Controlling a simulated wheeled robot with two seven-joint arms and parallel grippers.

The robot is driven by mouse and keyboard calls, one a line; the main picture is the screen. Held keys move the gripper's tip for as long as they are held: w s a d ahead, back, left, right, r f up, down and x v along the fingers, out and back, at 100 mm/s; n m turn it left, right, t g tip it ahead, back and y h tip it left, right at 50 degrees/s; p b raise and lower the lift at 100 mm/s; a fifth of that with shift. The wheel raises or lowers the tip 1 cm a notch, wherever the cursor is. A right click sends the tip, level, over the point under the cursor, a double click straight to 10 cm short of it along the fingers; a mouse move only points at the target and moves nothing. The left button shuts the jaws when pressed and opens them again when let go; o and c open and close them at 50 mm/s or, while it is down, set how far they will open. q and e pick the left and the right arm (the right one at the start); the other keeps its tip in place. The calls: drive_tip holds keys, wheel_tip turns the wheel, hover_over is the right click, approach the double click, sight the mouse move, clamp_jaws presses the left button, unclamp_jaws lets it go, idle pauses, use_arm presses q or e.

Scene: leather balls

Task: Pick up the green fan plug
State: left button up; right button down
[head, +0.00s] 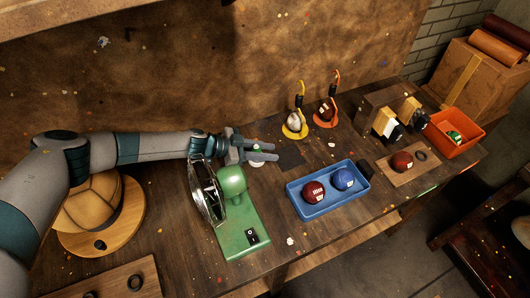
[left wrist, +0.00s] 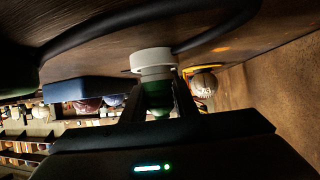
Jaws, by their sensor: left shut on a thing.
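The fan plug, a white round cap with a green body, shows in the left wrist view (left wrist: 155,68) between the fingers of my left gripper (left wrist: 160,100). In the head view the left gripper (head: 262,150) is just behind the green fan, and a bit of the white plug (head: 257,157) shows at its fingers. The gripper is shut on the plug, close to the tabletop. The green fan (head: 238,226) stands on its flat base with a round wire cage on its left. My right gripper is not in view.
A blue tray (head: 327,211) with a dark red and a blue ball is right of the fan. Yellow and orange stands (head: 294,131) hold balls at the back. An orange bin (head: 462,145) is at the right. A large tan ball (head: 90,205) sits beneath my left arm.

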use_arm(q)
wheel_tip(320, 180, up, 10)
drive_tip(key=shift+f+b, duration=0.15)
drive_tip(key=shift+b, duration=0.85)
drive_tip(key=shift+f, duration=0.3)
drive_tip(key=shift+f+b, duration=1.05)
drive_tip(key=shift+f, duration=1.15)
drive_tip(key=shift+f, duration=0.25)
